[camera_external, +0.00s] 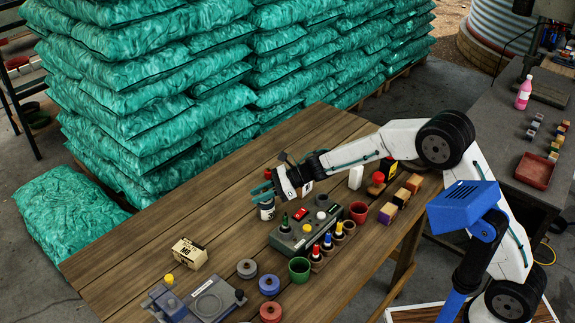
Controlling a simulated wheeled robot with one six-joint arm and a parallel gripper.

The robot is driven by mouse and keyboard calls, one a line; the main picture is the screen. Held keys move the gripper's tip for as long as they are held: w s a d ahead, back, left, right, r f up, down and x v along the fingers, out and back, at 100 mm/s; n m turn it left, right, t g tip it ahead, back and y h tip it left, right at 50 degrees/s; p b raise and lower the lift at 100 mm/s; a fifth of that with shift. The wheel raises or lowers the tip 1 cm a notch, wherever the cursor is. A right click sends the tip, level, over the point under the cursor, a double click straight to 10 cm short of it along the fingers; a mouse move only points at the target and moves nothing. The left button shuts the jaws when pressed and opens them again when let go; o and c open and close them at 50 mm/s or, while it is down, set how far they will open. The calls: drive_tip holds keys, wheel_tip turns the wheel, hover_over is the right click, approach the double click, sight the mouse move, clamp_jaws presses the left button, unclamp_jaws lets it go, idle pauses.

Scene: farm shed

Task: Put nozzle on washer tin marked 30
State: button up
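My gripper (264,184) is over the far side of the wooden table, with its teal fingers apart and nothing clearly seen between them. A small white labelled can (267,211) stands just below the fingers; I cannot tell whether they touch it. Round low tins lie at the near side: a grey one (247,268), a blue one (269,285) and a red one (270,312). Their numbers are not readable, so I cannot tell which is marked 30. Several upright pieces with coloured tips stand in a row (328,241); I cannot tell which thing is the nozzle.
A grey box (294,239) with knobs sits mid-table, beside a green cup (299,270) and a red cup (358,212). A labelled carton (190,253) and a grey-blue device (205,300) are at the left. The table's far left is clear.

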drive_tip(key=o, duration=0.4)
drive_tip(key=shift+r, duration=0.15)
drive_tip(key=v, duration=1.2)
